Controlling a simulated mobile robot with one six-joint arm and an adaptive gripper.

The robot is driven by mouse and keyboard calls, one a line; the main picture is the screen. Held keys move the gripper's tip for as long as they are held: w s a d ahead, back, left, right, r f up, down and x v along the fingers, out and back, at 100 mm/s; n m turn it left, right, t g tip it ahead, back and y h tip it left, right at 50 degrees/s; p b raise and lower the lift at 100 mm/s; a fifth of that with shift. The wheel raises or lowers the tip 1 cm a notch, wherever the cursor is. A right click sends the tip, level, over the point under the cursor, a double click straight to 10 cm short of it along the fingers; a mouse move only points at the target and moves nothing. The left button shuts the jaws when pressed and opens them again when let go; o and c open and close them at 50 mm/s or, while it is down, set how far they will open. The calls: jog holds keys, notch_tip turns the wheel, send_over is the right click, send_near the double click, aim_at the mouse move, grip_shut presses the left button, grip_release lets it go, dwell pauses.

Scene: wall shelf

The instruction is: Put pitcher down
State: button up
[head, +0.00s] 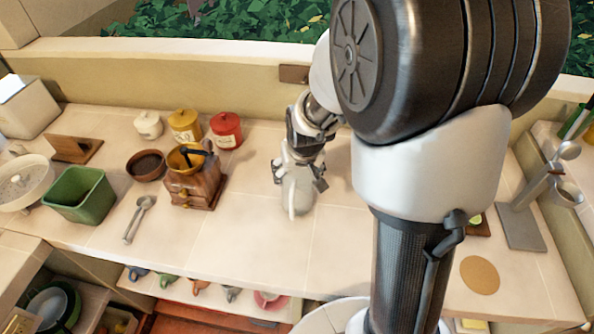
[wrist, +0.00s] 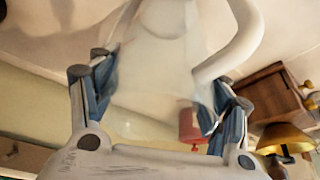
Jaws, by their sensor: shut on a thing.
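The pitcher (head: 299,197) is pale, whitish and partly see-through, with a light handle. In the head view it is at the middle of the tiled counter, under my gripper (head: 300,172). In the wrist view the pitcher (wrist: 152,60) fills the upper middle, with its curved handle to the right. My gripper (wrist: 158,98) is shut on the pitcher, one finger on each side of its body. The pitcher looks roughly upright in the head view. I cannot tell whether its base touches the counter.
A wooden grinder (head: 194,180) stands left of the pitcher, with red (head: 226,129), yellow (head: 185,126) and white (head: 148,124) canisters behind. A green bin (head: 79,195) and a spoon (head: 138,219) are farther left. The counter (head: 335,245) in front of the pitcher is clear.

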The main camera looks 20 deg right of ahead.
jog(key=o, duration=1.6)
jog(key=shift+c, duration=0.2)
